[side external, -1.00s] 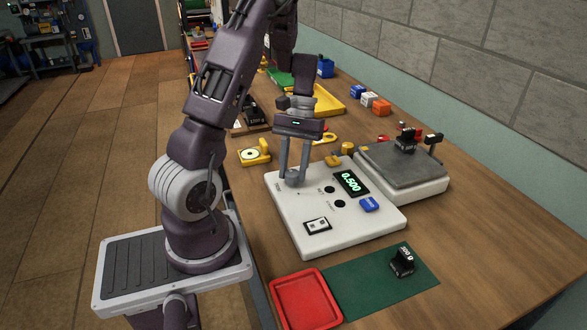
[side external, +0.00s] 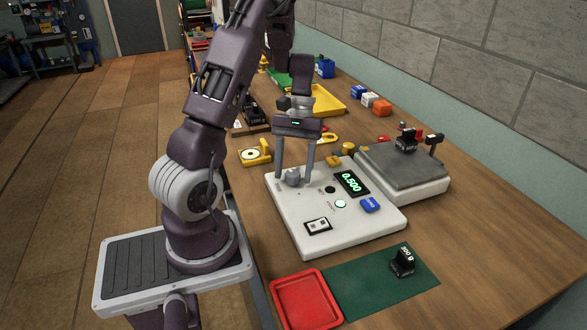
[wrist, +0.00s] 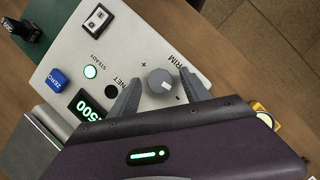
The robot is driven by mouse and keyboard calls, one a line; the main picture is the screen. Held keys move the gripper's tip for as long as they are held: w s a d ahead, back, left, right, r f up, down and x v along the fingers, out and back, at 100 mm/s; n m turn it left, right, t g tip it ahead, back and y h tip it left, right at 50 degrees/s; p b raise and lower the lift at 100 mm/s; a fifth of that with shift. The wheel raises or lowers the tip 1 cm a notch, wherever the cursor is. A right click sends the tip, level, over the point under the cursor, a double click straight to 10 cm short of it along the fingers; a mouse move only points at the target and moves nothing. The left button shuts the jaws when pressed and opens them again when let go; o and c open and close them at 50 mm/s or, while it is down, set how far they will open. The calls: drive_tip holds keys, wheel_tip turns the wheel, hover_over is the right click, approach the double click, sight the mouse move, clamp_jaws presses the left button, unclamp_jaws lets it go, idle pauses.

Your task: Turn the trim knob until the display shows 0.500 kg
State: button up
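The trim knob (side external: 292,177) is a grey round knob on the white console (side external: 300,238); it also shows in the wrist view (wrist: 160,83), with a white pointer line. My gripper (side external: 294,175) is open over the knob. In the wrist view its fingertips (wrist: 159,77) stand on either side of the knob, with visible gaps. The display (side external: 352,183) reads 0.500 in green; in the wrist view my gripper partly hides it. The STEADY lamp (side external: 341,204) glows green. The NET lamp (side external: 330,189) is dark.
A blue ZERO button (side external: 370,205) sits near the display. The scale's grey plate (side external: 385,174) bears a black weight (side external: 407,143). Another black weight (side external: 403,264) stands on a green mat (side external: 350,290) beside a red tray (side external: 305,299). Yellow items lie behind the console.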

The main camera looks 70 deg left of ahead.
drive_tip(key=v, duration=0.7)
idle(0.3)
drive_tip(key=d+r+m+t+y, duration=0.2)
drive_tip(key=d+r+m, duration=0.1)
drive_tip(key=d+r, duration=0.5)
drive_tip(key=s+d+r+m+t, duration=0.1)
drive_tip(key=s+d+m+t, duration=0.2)
drive_tip(key=d, duration=0.4)
drive_tip(key=s+d+r+m+t+y, duration=0.1)
drive_tip(key=s+d+r+m+t, duration=0.1)
drive_tip(key=s+d+m, duration=0.3)
drive_tip(key=s+d+t, duration=0.1)
drive_tip(key=s+d, duration=0.1)
drive_tip(key=d, duration=0.1)
drive_tip(key=shift+s+d+r+y, duration=0.15)
drive_tip(key=shift+r+y, duration=0.15)
